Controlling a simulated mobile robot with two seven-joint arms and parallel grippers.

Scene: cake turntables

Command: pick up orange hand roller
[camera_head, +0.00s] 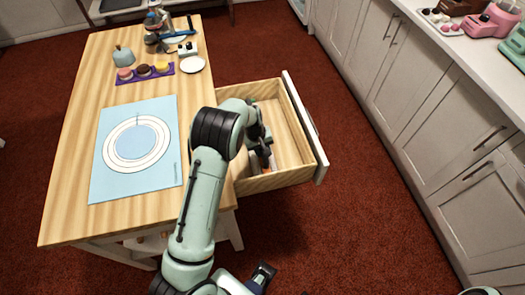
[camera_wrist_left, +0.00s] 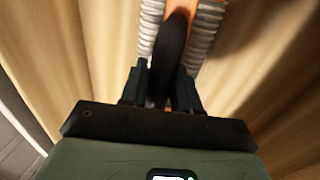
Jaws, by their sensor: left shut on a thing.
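The orange hand roller (camera_wrist_left: 206,28) shows in the left wrist view as a grey ribbed part with orange and a dark curved piece running down between my fingers. My left gripper (camera_head: 264,146) reaches down into the drawer. It also shows in the left wrist view (camera_wrist_left: 162,78), with its fingers shut on the roller's dark part. The rest of the roller is hidden by the gripper and arm.
The drawer's walls and white front (camera_head: 306,125) surround the left gripper. The wooden table (camera_head: 75,150) bears a blue mat (camera_head: 105,180), a purple tray (camera_head: 128,79) of small cakes and a white plate (camera_head: 193,65). White cabinets (camera_head: 405,75) stand right, across open red floor.

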